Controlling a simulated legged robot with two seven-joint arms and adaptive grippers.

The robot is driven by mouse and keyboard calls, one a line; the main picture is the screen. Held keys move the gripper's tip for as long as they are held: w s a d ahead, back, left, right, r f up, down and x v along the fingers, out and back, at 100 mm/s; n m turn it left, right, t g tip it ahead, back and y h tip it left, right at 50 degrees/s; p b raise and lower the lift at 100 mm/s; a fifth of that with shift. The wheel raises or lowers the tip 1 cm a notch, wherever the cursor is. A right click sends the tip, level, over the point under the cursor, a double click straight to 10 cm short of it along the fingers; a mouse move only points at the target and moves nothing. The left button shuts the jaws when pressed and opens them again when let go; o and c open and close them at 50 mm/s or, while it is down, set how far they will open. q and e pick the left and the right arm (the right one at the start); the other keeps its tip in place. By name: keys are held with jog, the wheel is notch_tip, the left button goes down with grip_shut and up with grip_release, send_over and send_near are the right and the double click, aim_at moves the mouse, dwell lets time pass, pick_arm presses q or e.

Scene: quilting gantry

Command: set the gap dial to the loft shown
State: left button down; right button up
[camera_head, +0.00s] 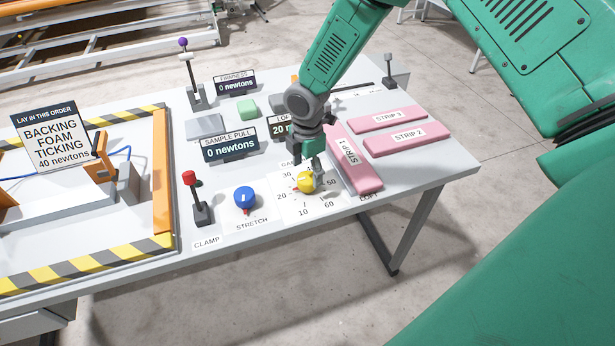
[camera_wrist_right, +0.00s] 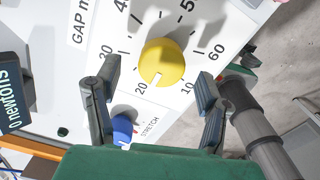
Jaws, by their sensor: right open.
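The gap dial is a yellow knob (camera_head: 306,182) on a white numbered scale plate (camera_head: 312,208) near the table's front edge. My right gripper (camera_head: 314,166) is just above the knob. In the wrist view my right gripper (camera_wrist_right: 158,74) is open, its fingers on either side of the knob, with gaps visible. The loft display (camera_head: 281,128) starts with "20"; my arm hides the rest. My left gripper is not in view.
A blue stretch knob (camera_head: 244,197) and a red-topped clamp lever (camera_head: 200,199) stand left of the dial. A pink strip 1 (camera_head: 354,160) lies close on its right. A sample pull display (camera_head: 230,145) stands behind. A striped frame (camera_head: 165,180) is further left.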

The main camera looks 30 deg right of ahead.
aim_at(308, 176)
notch_tip(308, 176, up, 7)
jog(key=shift+d+r, duration=0.25)
jog(key=shift+r, duration=0.4)
jog(key=shift+a, duration=0.1)
jog(key=shift+f, duration=0.1)
